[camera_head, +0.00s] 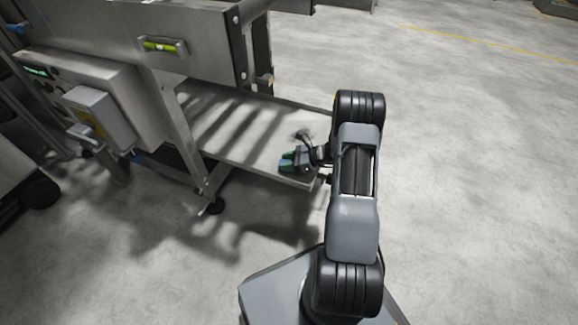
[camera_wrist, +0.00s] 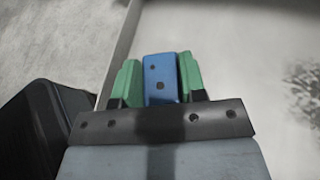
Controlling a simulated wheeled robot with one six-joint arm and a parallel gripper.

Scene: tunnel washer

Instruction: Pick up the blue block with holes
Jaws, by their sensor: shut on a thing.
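The blue block with holes (camera_wrist: 160,72) sits between the two green fingers of my gripper (camera_wrist: 160,84) in the wrist view. Small dark holes show on its face. My gripper is shut on the block, one finger against each side. In the head view, my gripper (camera_head: 290,161) is small, over the near right corner of the metal shelf (camera_head: 250,150). The block is too small there to tell its outline from the fingers. I cannot tell whether the block rests on the shelf or is raised above it.
The shelf's raised edge (camera_wrist: 122,48) runs beside my gripper in the wrist view. The metal machine body (camera_head: 185,40) rises over the shelf's left side, with a control box (camera_head: 100,115) on it. Open concrete floor (camera_head: 470,150) lies to the right.

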